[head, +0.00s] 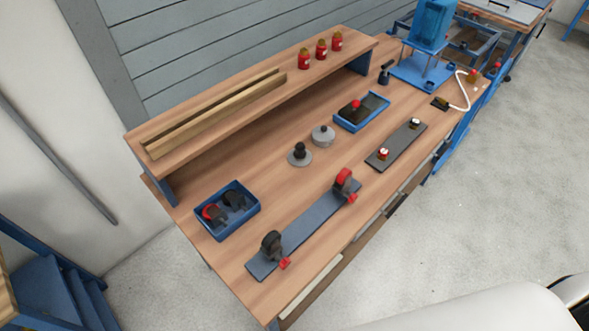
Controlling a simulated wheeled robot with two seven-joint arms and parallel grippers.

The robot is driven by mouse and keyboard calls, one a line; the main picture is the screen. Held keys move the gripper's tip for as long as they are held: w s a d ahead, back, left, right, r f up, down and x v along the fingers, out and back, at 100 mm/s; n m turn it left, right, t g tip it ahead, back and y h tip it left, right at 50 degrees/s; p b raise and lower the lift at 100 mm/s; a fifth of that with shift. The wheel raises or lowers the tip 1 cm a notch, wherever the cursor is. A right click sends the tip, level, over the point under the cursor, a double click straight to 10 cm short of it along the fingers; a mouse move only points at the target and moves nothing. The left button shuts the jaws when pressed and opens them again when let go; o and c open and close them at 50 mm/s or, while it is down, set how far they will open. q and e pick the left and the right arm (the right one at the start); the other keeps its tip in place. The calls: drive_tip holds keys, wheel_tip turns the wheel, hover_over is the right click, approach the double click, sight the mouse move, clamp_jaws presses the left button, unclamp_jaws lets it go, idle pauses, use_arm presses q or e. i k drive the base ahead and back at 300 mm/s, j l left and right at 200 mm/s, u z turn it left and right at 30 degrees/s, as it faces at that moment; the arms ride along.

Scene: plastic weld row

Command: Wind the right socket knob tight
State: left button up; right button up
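A long dark grey plate (306,224) lies on the workbench near its front edge. At its right end stands a round socket with a red insert (344,180), and a red knob (352,198) sits low on its front side. At the plate's left end stands a black round socket (271,244) with its own red knob (285,263). How tight either knob is cannot be told at this size. Neither of my grippers is in view.
Blue trays (251,211) (340,124) hold small parts. A weighted disc (299,157) and a grey pot (323,138) stand mid-bench. A dark strip (408,140) lies right of the plate. Red jars (321,49) stand on the shelf (214,111). The bench front is clear around the plate.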

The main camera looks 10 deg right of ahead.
sight(352, 198)
drive_tip(key=k+j+z, duration=0.1)
drive_tip(key=z, duration=0.9)
drive_tip(key=k+l, duration=0.05)
